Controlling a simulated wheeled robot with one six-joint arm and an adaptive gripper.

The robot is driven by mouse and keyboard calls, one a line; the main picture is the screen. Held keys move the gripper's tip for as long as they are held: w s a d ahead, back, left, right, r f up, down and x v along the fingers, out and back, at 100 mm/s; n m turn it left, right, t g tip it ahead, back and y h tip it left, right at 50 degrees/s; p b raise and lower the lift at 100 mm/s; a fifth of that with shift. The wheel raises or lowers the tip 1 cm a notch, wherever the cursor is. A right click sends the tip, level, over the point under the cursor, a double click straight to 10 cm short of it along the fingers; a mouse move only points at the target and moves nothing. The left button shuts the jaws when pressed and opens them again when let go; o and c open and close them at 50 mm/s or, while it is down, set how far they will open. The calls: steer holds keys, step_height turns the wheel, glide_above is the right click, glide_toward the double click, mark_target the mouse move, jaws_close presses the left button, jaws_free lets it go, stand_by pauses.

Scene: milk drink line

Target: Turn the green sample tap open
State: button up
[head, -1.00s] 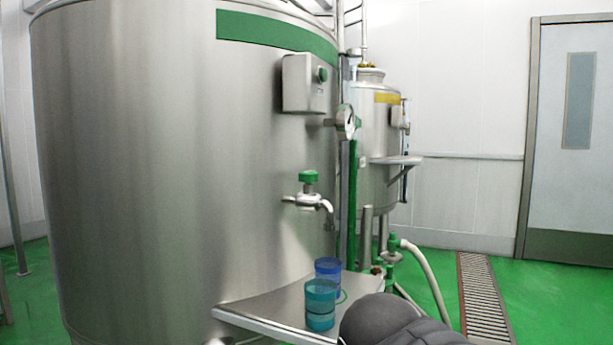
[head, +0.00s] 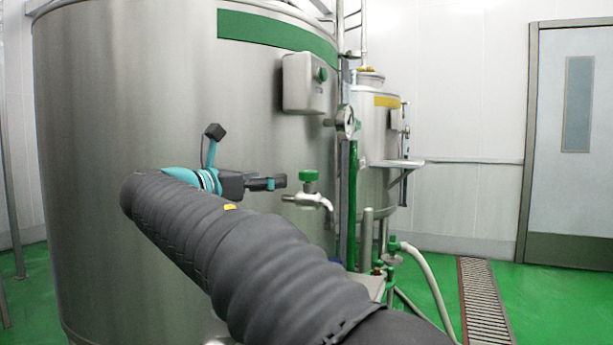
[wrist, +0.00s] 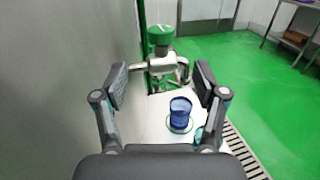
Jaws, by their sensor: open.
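The green sample tap (head: 309,182) sticks out of the side of the big steel tank, with a green knob on top and a metal spout bent down to the right. My gripper (head: 276,182) is just left of the tap in the head view, pointing at it. In the wrist view the tap's green knob (wrist: 160,36) stands upright ahead of my gripper (wrist: 160,78). The fingers are apart and nothing is between them. The tap body (wrist: 162,66) shows beyond the fingertips.
The steel tank (head: 120,100) is close beside my arm. A floor drain (head: 486,300) and a door (head: 575,130) are to the right.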

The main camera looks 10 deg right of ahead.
mark_target(302, 174)
steer(key=x, duration=1.3)
steer(key=shift+d+f, duration=0.1)
steer(key=shift+d, duration=0.1)
steer(key=c, duration=1.2)
